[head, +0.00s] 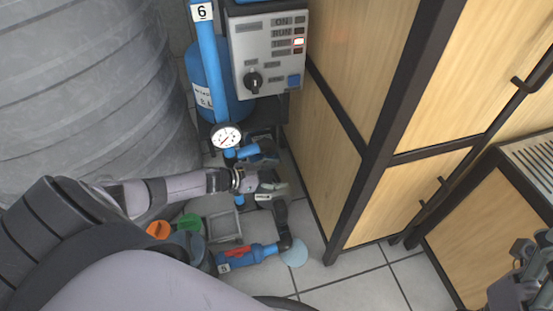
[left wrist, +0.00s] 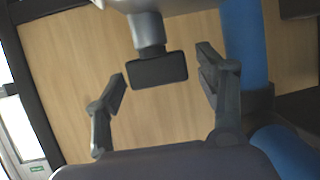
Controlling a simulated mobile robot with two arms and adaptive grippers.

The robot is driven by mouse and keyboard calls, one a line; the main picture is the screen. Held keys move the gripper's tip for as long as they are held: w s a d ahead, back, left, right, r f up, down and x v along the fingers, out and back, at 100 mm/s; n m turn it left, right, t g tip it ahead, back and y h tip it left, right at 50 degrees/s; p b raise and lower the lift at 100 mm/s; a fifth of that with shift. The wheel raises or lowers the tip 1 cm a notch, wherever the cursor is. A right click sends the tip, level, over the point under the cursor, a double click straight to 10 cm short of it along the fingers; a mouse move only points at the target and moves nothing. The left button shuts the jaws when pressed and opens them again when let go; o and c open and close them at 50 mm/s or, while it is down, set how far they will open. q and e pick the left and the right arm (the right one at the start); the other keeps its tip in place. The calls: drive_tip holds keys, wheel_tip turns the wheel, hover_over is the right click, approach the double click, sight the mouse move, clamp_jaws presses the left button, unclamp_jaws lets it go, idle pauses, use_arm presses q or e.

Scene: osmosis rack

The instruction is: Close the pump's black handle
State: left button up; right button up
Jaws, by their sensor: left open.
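The black handle (left wrist: 160,72) shows in the left wrist view as a dark block on the end of a grey stem. My left gripper (left wrist: 162,66) is open, with one finger on each side of the handle and visible gaps to it. In the head view my left gripper (head: 266,186) is low among the blue piping, under the pressure gauge (head: 226,137). I cannot clearly make out the handle there. My right gripper (head: 525,262) is partly in view at the lower right edge, far from the piping; its opening is unclear.
A large grey tank (head: 90,90) stands at the left. A control box (head: 268,55) with a black knob is above the piping. A blue pipe (left wrist: 244,45) runs close beside one finger. Wooden cabinets (head: 335,140) close off the right. A red-handled blue valve (head: 238,253) lies lower down.

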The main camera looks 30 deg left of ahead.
use_arm(q)
drive_tip(key=v, duration=0.7)
drive_tip(key=shift+s, duration=0.2)
drive_tip(key=shift+a+r, duration=0.15)
drive_tip(key=shift+c, duration=0.4)
